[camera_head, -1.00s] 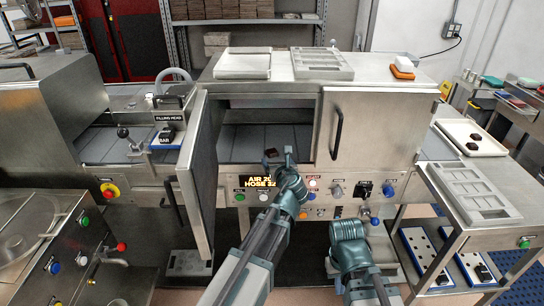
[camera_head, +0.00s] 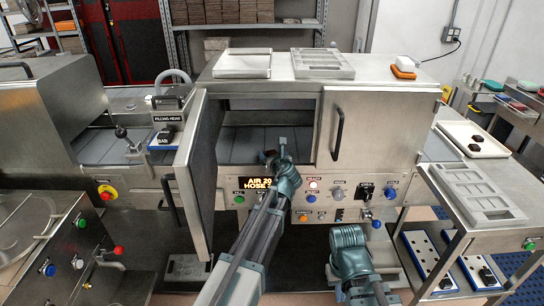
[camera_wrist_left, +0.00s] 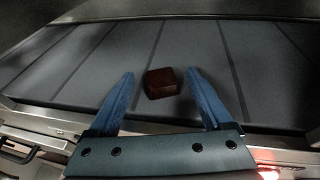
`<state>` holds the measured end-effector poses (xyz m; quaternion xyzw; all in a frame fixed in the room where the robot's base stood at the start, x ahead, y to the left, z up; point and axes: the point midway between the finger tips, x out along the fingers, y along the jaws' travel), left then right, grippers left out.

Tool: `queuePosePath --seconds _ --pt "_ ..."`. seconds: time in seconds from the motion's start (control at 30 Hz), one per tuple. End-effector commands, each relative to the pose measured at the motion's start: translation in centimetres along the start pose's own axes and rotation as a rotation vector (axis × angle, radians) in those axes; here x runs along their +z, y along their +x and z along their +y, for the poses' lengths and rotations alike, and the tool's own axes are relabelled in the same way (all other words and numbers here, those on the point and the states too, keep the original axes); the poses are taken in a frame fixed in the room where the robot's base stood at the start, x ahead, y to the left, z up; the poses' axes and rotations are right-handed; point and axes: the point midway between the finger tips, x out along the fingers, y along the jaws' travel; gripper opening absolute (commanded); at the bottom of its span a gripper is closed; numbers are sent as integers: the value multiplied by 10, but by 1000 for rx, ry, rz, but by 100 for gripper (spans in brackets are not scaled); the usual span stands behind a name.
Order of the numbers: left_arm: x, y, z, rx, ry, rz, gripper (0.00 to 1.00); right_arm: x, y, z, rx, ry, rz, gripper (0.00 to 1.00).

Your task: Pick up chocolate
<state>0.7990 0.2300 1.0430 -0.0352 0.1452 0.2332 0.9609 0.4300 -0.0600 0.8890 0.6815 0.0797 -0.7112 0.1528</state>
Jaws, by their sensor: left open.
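A small dark brown chocolate (camera_wrist_left: 160,83) lies on the grey slatted belt (camera_wrist_left: 95,65) inside the machine's open bay. In the left wrist view it sits between the two blue fingers of my left gripper (camera_wrist_left: 158,90), near their tips, with gaps on both sides. In the head view my left gripper (camera_head: 274,155) reaches to the front edge of the bay and mostly hides the chocolate. It is open. My right arm's end (camera_head: 352,258) is low in front of the machine, and its fingers cannot be made out.
A steel door (camera_head: 203,170) stands open left of my left arm, and a closed door (camera_head: 372,130) covers the right part. A control panel (camera_head: 335,192) lies below the bay. A tray with dark pieces (camera_head: 472,139) is at the right.

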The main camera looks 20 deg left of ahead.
Motion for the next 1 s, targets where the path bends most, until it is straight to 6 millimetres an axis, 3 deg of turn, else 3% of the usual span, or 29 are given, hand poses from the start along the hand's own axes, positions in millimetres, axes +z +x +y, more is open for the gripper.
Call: queuePosePath --seconds 0.07,0.5,1.0 --pt "0 0 0 0 0 0 79 0 0 0 0 0 0 0" --pt "0 -1 0 0 0 0 0 0 0 0 0 0 0 0" --pt "4 -3 -1 0 0 0 0 0 -5 0 0 0 0 0"
